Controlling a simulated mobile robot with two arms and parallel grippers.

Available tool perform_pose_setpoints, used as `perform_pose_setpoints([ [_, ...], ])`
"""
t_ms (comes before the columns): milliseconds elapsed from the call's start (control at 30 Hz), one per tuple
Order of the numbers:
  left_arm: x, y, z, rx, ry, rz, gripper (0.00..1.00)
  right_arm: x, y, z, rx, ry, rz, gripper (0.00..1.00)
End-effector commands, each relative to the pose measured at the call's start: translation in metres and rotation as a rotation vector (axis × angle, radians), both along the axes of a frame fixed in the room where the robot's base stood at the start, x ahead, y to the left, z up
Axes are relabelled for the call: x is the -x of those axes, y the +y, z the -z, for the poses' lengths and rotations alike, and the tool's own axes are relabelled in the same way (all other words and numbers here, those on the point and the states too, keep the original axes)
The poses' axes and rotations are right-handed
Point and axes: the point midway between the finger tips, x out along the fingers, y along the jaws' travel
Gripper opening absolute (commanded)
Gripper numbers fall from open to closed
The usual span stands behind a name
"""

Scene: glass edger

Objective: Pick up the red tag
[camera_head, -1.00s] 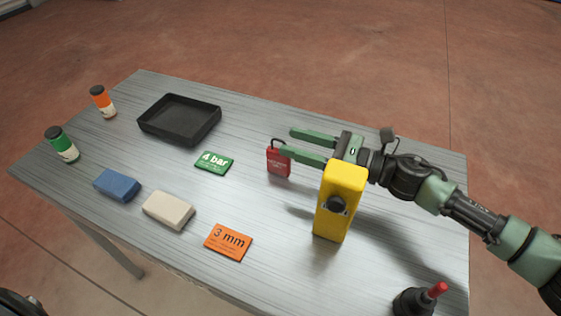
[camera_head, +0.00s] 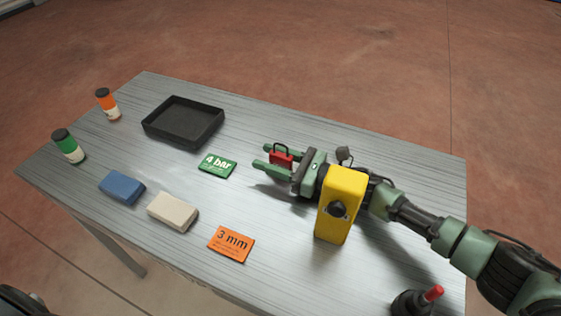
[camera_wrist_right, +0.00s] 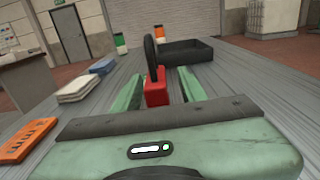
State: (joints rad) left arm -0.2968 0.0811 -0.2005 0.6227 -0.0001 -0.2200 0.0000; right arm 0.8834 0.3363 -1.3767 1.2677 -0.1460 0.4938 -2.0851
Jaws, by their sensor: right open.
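The red tag (camera_head: 281,160) stands upright on the table, with a dark loop on top. It also shows in the right wrist view (camera_wrist_right: 156,90), its dark loop rising above it. My right gripper (camera_head: 262,156) is open, low over the table, with its green fingers on either side of the tag. In the right wrist view the tag is between the fingers (camera_wrist_right: 156,88), closer to the left one; I cannot tell whether it touches. The near finger hides the tag's lower part in the head view. My left gripper is not in view.
A green 4 bar card (camera_head: 217,166), an orange 3 mm card (camera_head: 231,244), a black tray (camera_head: 184,122), blue (camera_head: 122,187) and beige (camera_head: 172,211) blocks and two bottles lie left. A red-tipped black object (camera_head: 418,300) is front right.

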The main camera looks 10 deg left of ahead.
Motion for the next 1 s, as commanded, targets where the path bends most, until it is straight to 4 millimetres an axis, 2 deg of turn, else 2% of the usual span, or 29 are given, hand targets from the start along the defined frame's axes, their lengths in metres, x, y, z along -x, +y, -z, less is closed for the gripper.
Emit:
perform_pose_setpoints([
  [200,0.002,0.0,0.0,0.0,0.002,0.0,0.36,-0.001,0.001,0.001,0.001,0.0,0.001,0.42],
  [233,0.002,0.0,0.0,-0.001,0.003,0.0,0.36,-0.001,0.001,0.001,0.0,0.0,0.001,0.36],
  [367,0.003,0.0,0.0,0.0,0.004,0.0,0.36,0.0,0.001,0.001,0.0,0.001,0.001,0.0],
  [767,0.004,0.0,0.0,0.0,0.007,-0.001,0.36,0.0,0.001,-0.002,0.0,0.0,0.0,0.0],
  [867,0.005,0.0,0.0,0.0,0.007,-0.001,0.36,-0.001,0.001,-0.009,0.0,-0.001,-0.001,0.0],
  [1000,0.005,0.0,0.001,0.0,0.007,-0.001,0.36,0.0,0.001,-0.031,-0.001,-0.004,-0.001,0.0],
])
